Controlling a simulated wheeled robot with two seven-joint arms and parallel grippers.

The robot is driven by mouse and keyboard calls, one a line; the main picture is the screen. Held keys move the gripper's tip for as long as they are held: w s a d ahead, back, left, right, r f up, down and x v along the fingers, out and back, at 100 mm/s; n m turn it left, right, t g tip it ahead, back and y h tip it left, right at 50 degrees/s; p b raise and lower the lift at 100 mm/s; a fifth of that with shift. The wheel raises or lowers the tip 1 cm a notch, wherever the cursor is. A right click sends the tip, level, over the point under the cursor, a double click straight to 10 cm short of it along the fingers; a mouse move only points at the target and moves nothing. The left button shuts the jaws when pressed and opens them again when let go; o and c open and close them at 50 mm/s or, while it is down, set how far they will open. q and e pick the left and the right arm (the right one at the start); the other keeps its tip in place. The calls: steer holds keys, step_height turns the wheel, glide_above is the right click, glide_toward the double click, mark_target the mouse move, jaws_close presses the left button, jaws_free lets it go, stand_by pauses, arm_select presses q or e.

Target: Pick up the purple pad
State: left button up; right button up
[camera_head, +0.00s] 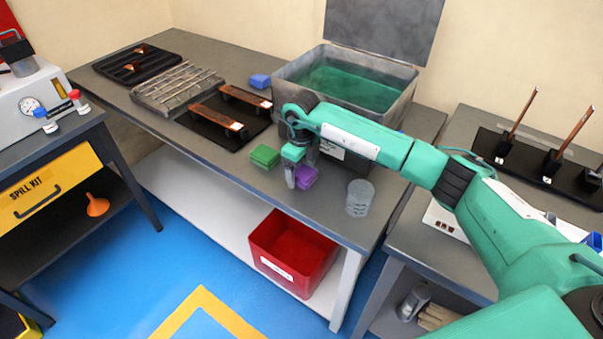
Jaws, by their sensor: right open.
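The purple pad (307,177) lies on the grey bench top, near its front edge. My right gripper (291,183) is at the end of the green arm, pointing down beside the pad's left side. It is open, and its fingers partly cover the pad's left edge. I cannot tell whether a finger touches the pad. A green pad (265,156) lies just left of the gripper. My left gripper does not show.
A metal tank (392,74) of green liquid with a raised lid stands behind. A grey mesh cylinder (360,198) stands right of the pad. A blue pad (260,81) and a black tray with copper bars (205,135) lie further left. A red bin (262,240) sits below.

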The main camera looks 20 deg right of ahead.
mark_target(302, 171)
steer(key=c, duration=1.1)
steer(key=shift+o, duration=0.2)
steer(key=shift+r, duration=0.1)
